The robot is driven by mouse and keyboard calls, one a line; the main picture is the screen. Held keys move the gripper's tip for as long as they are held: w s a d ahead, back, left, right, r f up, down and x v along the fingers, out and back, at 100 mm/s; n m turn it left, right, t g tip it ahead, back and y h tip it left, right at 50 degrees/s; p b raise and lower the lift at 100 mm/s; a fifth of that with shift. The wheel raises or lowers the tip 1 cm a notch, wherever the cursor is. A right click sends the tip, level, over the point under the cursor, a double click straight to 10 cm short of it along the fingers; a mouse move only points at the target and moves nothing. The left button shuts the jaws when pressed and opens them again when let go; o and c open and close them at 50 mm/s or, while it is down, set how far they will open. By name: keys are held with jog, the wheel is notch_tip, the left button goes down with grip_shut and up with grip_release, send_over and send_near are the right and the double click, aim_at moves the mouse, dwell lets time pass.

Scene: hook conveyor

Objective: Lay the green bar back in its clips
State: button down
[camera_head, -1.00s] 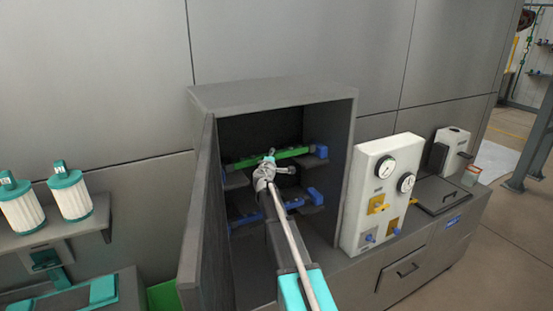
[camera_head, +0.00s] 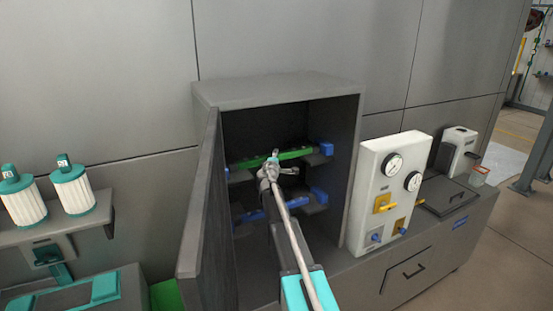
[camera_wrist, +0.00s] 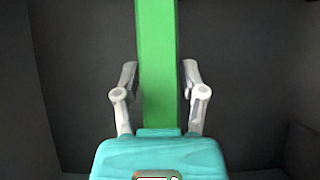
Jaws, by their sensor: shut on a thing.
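The green bar (camera_head: 297,154) lies across the upper shelf space of the open grey cabinet, near the blue clips at its right (camera_head: 326,149) and left (camera_head: 226,173) ends. I cannot tell whether its ends sit inside the clips. My gripper (camera_head: 273,158) reaches into the cabinet and is shut on the bar near its middle. In the wrist view the green bar (camera_wrist: 157,60) runs up between the two pale fingers (camera_wrist: 158,72), one on each side. The left end of the bar is partly hard to see.
The cabinet door (camera_head: 203,215) stands open at left, close to my arm. A lower shelf has blue clips (camera_head: 319,195). The cabinet's right wall (camera_head: 352,170) bounds the space. A white gauge panel (camera_head: 385,190) stands outside to the right; white-and-teal canisters (camera_head: 73,187) stand left.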

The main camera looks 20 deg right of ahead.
jog(key=shift+f, duration=0.2)
dwell(0.3)
jog(key=shift+c, duration=0.4)
grip_release()
jog(key=shift+s, duration=0.1)
jog(key=v, duration=1.2)
jog(key=shift+a, duration=0.1)
jog(key=s, duration=1.3)
jog(key=shift+s+d, duration=0.3)
jog(key=shift+s, duration=0.1)
dwell(0.6)
dwell(0.6)
